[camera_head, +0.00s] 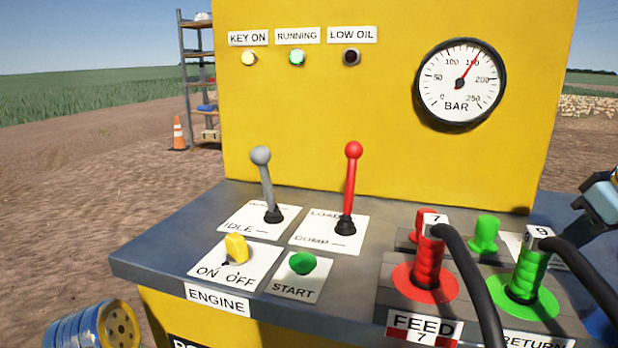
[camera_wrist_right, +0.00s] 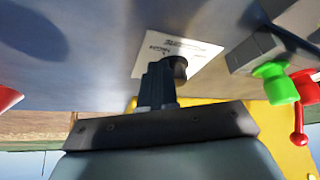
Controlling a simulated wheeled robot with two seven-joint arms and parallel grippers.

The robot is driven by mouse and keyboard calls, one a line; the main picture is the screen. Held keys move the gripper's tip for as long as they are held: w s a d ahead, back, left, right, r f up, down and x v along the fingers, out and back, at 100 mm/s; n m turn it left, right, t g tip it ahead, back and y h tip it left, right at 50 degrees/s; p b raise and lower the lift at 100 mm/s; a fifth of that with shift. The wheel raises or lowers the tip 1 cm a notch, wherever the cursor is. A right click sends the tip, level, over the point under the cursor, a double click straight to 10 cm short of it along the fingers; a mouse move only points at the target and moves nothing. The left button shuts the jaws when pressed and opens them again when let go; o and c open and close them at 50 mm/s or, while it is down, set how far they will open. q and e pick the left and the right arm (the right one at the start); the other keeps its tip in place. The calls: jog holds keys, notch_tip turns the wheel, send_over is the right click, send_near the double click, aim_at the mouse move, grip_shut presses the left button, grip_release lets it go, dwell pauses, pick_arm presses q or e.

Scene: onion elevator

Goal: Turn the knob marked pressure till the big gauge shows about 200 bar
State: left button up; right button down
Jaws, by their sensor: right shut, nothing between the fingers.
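The big gauge (camera_head: 462,82) is on the yellow panel in the head view. Its red needle points up and right, close to the 150 mark. In the right wrist view a black knob (camera_wrist_right: 179,67) stands on a white label card whose print is too blurred to read surely. My right gripper (camera_wrist_right: 160,84) is shut and empty, its dark fingers close beside the knob. I cannot tell whether they touch it. In the head view part of my right arm shows at the right edge; the knob does not show there. My left gripper is not in view.
Red feed (camera_head: 427,262) and green return (camera_head: 531,270) couplings with black hoses stand at the console's right. A grey lever (camera_head: 265,182), red lever (camera_head: 350,185), yellow key (camera_head: 236,247) and green start button (camera_head: 303,263) are further left. The running lamp (camera_head: 297,57) glows green.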

jog(key=shift+s+a, duration=0.1)
jog(key=shift+a, duration=0.15)
jog(key=shift+s+a, duration=0.15)
jog(key=shift+a, duration=0.35)
jog(key=shift+a+p, duration=0.4)
jog(key=shift+a, duration=0.25)
jog(key=shift+s, duration=0.35)
notch_tip(320, 180, up, 6)
jog(key=p, duration=0.5)
jog(key=shift+p, duration=0.4)
